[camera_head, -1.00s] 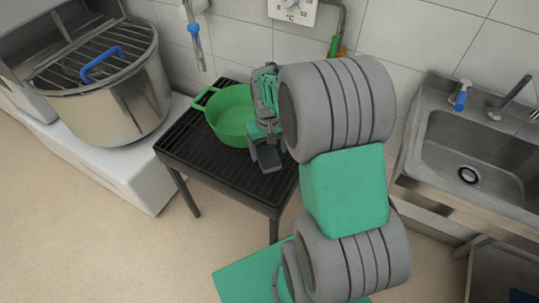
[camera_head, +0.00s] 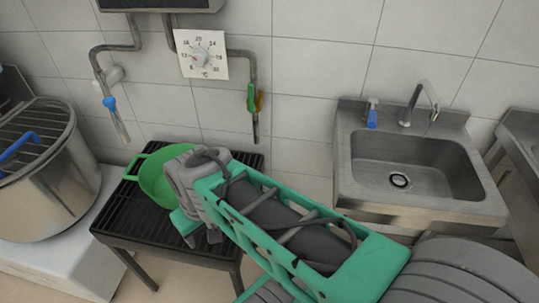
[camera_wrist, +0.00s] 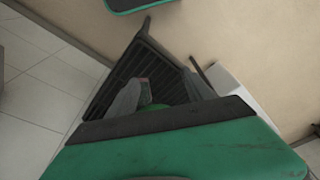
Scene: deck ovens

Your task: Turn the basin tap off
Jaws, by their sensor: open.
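The sink basin (camera_head: 400,170) is steel and fixed to the wall at the right in the head view. Its curved tap (camera_head: 420,108) rises from the back rim, with a small blue-topped fitting (camera_head: 372,115) to its left. I cannot tell whether water runs from it. My gripper (camera_head: 202,235) is open over the black slatted stand, near the green bowl and well to the left of the sink. In the wrist view my gripper (camera_wrist: 165,88) shows two grey fingers apart above the slats, with nothing clearly held between them.
A black slatted stand (camera_head: 120,222) carries a green bowl (camera_head: 155,180). Above it hang a blue-handled pipe (camera_head: 110,103), a green-and-yellow-handled pipe (camera_head: 254,98) and a temperature dial (camera_head: 202,54). A large steel pot (camera_head: 45,190) stands at the left. My arm crosses in front of the sink's underside.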

